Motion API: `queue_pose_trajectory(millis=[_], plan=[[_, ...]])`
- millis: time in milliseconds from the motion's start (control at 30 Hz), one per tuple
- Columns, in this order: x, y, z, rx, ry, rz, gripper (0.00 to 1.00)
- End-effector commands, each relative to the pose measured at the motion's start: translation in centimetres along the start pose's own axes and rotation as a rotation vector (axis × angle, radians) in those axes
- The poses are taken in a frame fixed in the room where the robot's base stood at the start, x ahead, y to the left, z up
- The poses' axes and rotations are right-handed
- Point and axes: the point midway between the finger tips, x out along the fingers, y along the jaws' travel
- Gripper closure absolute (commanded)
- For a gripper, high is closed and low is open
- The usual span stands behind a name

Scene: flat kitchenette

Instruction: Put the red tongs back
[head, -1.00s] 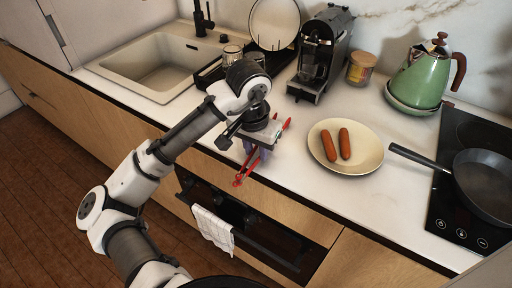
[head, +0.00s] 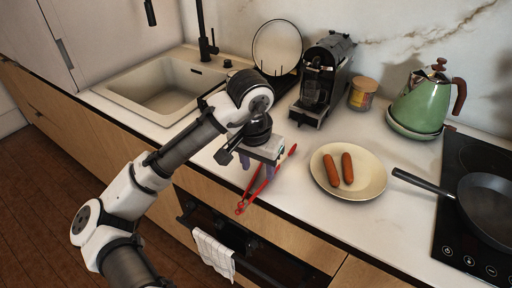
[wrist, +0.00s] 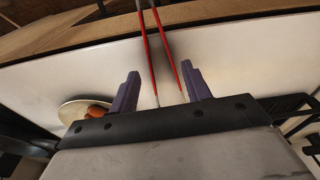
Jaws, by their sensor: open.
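The red tongs (head: 264,183) lie at the counter's front edge, left of the plate, with one end sticking out past the edge. In the wrist view the two red arms of the tongs (wrist: 150,50) run between my fingers. My gripper (head: 258,168) is over the tongs with its purple fingers pointing down. In the wrist view my gripper (wrist: 160,72) is open, with a gap between each finger and the tongs. Part of the tongs is hidden behind my gripper in the head view. I cannot tell how high the fingers are above the counter.
A plate (head: 372,184) with two sausages is right of the tongs. A pan (head: 486,205) stands on the hob at the right. A green kettle (head: 420,104), a jar (head: 362,94) and a coffee machine (head: 325,75) stand behind. The sink (head: 160,92) is at left.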

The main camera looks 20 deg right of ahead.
Motion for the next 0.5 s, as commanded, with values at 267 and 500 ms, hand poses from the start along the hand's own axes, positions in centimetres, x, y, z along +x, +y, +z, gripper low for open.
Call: queue_pose_trajectory(millis=[267, 500], plan=[[-5.5, -0.1, 0.0, -0.002, 0.001, -0.005, 0.52], [-8.3, 0.0, 0.0, -0.001, 0.001, -0.001, 0.52]])
